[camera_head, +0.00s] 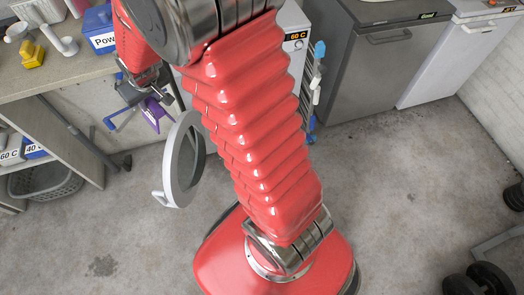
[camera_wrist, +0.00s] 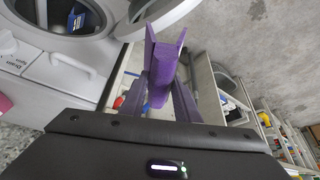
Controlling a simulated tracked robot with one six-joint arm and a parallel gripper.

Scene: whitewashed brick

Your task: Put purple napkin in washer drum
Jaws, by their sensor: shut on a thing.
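The purple napkin (camera_wrist: 163,72) stands up folded between the fingers of my gripper (camera_wrist: 161,92) in the wrist view. My gripper (camera_head: 146,92) is shut on it, and a small purple part of the napkin (camera_head: 154,114) shows below the gripper in the head view. The washer's round door (camera_head: 168,178) hangs open just right of and below the napkin. In the wrist view, a white machine with a dark round opening (camera_wrist: 75,16) is at the upper left, apart from the napkin. In the head view my arm hides most of the washer front.
A counter (camera_head: 60,72) at the left holds a blue powder box (camera_head: 101,40) and a yellow item (camera_head: 31,54). A grey basket (camera_head: 45,182) sits under it. Grey (camera_head: 375,75) and white machines stand at the right. The concrete floor between is mostly clear.

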